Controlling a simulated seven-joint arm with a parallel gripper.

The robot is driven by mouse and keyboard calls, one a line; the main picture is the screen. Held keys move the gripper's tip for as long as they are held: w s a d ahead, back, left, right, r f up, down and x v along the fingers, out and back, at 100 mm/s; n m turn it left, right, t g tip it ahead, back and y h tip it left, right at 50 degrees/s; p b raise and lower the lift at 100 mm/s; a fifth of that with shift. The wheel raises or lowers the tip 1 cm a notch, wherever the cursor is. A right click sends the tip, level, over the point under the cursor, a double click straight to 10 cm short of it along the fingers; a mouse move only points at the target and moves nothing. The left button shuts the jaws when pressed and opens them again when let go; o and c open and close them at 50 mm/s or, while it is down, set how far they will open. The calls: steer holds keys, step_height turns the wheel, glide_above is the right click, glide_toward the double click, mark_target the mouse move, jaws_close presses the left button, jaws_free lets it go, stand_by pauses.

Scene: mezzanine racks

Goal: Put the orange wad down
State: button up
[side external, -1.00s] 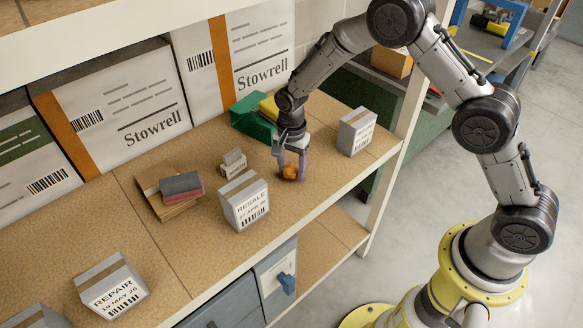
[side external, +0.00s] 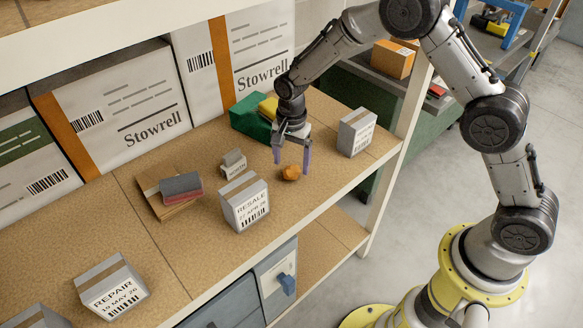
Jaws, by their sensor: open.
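The orange wad (side external: 291,173) is a small crumpled lump resting on the tan shelf board (side external: 200,227), right of the grey RESALE box. My gripper (side external: 292,165) points down just above and behind it in the picture, with its two purple fingers spread apart. The fingers hold nothing, and the wad lies below their tips.
The RESALE box (side external: 245,202) stands left of the wad, with a small grey block (side external: 233,164) behind it. Another grey box (side external: 356,132) is to the right. Green (side external: 249,118) and yellow (side external: 269,107) items sit behind my gripper. Bare board lies around the wad.

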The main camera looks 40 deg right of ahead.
mark_target(291, 167)
step_height(291, 167, up, 4)
steer(key=shift+r, duration=0.15)
steer(key=shift+s+d+r, duration=0.1)
steer(key=shift+r, duration=0.3)
steer(key=s+d+r+n+t, duration=0.1)
steer(key=s+d+r+n, duration=0.15)
steer(key=s+r, duration=0.45)
steer(key=s+d+r+n+t, duration=0.2)
steer(key=s+r+n, duration=0.25)
steer(key=r, duration=0.45)
steer(key=s+d+r+n+t, duration=0.1)
steer(key=s+n, duration=0.2)
steer(key=s, duration=0.6)
steer(key=s+d+r+n+t, duration=0.1)
steer(key=s+d+r+n, duration=0.1)
steer(key=s, duration=0.8)
steer(key=shift+d+n+t, duration=0.15)
steer(key=shift+n+t, duration=0.15)
steer(key=shift+n, duration=0.5)
